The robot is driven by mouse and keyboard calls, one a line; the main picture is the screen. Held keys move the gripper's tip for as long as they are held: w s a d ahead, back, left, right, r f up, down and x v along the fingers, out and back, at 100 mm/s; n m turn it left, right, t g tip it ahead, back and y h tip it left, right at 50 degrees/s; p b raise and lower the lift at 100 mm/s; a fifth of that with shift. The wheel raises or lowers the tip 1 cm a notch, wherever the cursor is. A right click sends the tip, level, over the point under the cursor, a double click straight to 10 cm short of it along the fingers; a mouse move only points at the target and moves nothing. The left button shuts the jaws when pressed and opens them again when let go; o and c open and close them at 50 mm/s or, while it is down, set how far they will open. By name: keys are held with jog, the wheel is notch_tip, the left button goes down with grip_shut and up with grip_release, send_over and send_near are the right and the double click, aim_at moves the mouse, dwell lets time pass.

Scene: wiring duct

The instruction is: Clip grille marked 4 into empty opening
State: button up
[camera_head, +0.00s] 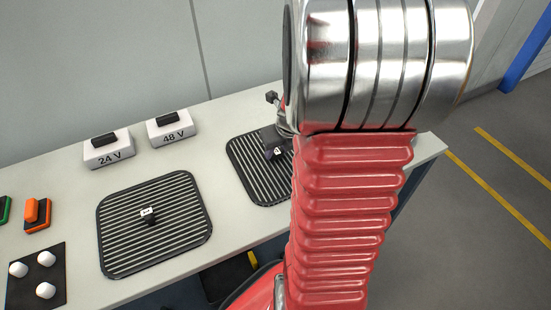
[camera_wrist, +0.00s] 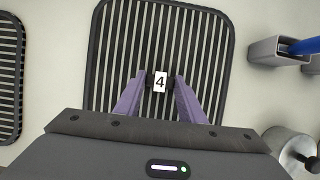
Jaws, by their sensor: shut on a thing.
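The grille marked 4 (camera_wrist: 215,45) is a dark rounded panel with parallel slats, with a white "4" label (camera_wrist: 160,82) on its central knob. My gripper (camera_wrist: 160,86) is shut on that knob, one purple finger on each side. In the head view the grille (camera_head: 245,158) is at the bench's right part, partly hidden by my arm; it looks flat on the bench top, but I cannot tell whether it touches. I cannot make out an empty opening in either view.
A second slatted grille (camera_head: 115,232) lies on the left of the bench, its label unreadable. White blocks marked 24 V (camera_head: 108,152) and 48 V (camera_head: 171,132) stand behind. An orange block (camera_head: 37,214) and a black plate with white knobs (camera_head: 52,277) are left. A grey square tube (camera_wrist: 274,52) is close right.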

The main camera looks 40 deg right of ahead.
aim_at(277, 152)
jog(key=c, duration=0.3)
jog(key=shift+r, duration=0.15)
notch_tip(277, 152, up, 10)
jog(key=shift+f, duration=0.1)
dwell(0.4)
jog(key=shift+w, duration=0.1)
dwell(0.5)
